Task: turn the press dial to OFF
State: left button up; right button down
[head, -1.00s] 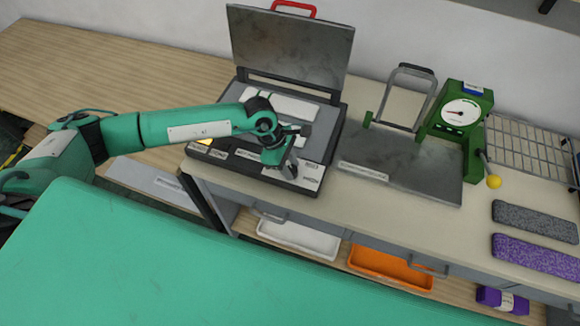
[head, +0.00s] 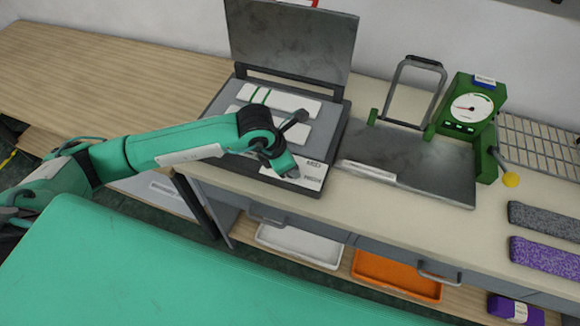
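The press (head: 335,135) stands open on the bench, its dark lid (head: 290,42) raised at the back. White pieces with green bands (head: 275,99) lie on its bed. The front panel has labels, and MED and HIGH (head: 312,170) are readable at its right end. My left gripper (head: 287,175) is low over the front panel, just left of those labels. The dial is not visible; my gripper and wrist cover that part of the panel, so I cannot tell its setting or whether I touch it. The finger gap is unclear. My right gripper is out of view.
Right of the press are a grey plate (head: 440,175) with a grey upright handle (head: 413,85) and a green gauge (head: 472,105). A wire rack (head: 535,145), grey and purple knitted pieces (head: 545,258) lie farther right. White and orange trays (head: 398,272) sit below.

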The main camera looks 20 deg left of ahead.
pick_arm(q)
jog(key=shift+n, duration=0.3)
jog(key=o, duration=1)
jog(key=shift+c, duration=0.2)
jog(key=shift+s+a+r+b, duration=0.15)
jog(key=shift+r+b, duration=0.15)
jog(key=shift+r, duration=0.2)
jog(key=b+v, duration=0.2)
jog(key=v, duration=1.1)
jog(key=shift+f, duration=0.1)
